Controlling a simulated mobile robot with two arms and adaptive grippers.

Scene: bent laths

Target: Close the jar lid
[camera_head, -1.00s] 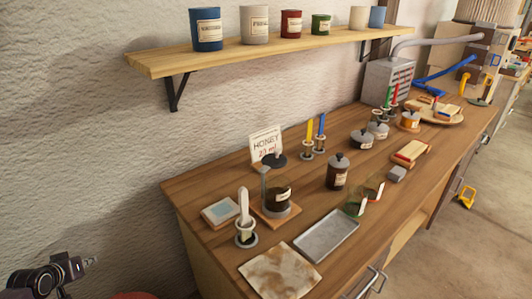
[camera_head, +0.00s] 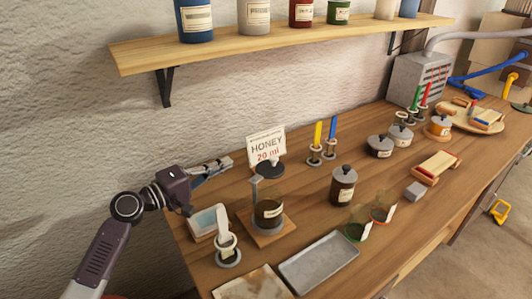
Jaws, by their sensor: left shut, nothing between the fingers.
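A dark glass jar (camera_head: 268,210) with a pale label stands upright on a small wooden board on the table. A dark round lid (camera_head: 270,170) is up above and behind the jar, off its mouth, beside a grey post (camera_head: 256,190). My left gripper (camera_head: 221,166) is shut and empty, to the left of the lid and clear of it. It appears raised above the table. My right gripper is out of view.
A honey sign (camera_head: 266,144) stands behind the lid. A holder with white tools (camera_head: 227,244) and a light-blue-topped box (camera_head: 207,221) are left of the jar. A grey tray (camera_head: 319,262) lies in front. A dark lidded jar (camera_head: 342,186) stands to the right. A wooden shelf (camera_head: 280,40) overhangs behind.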

